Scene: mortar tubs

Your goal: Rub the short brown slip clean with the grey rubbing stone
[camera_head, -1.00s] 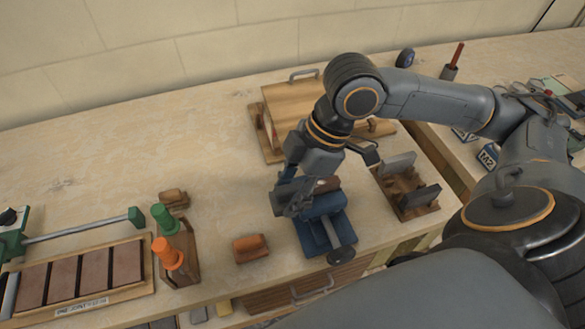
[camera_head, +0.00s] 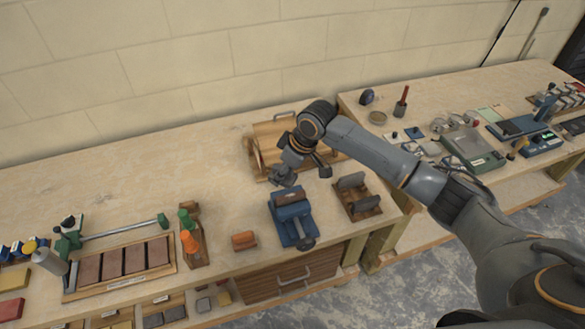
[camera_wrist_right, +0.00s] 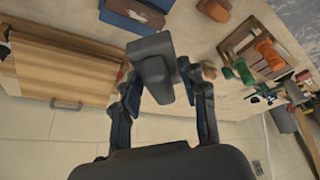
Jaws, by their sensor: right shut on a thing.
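The short brown slip (camera_head: 287,198) lies in the top of the blue vise (camera_head: 292,222) on the bench. It also shows at the top of the right wrist view (camera_wrist_right: 143,10), in the vise (camera_wrist_right: 122,20). My right gripper (camera_head: 284,178) is above the bench just behind the vise, apart from the slip. In the right wrist view it is shut on the grey rubbing stone (camera_wrist_right: 152,65), a dark grey block between the fingers. The slip's surface is too small to judge for dirt. My left gripper is not in view.
A wooden rack (camera_head: 358,205) with upright grey pieces stands right of the vise. A wooden box (camera_head: 268,130) stands behind. The bench at left back is clear.

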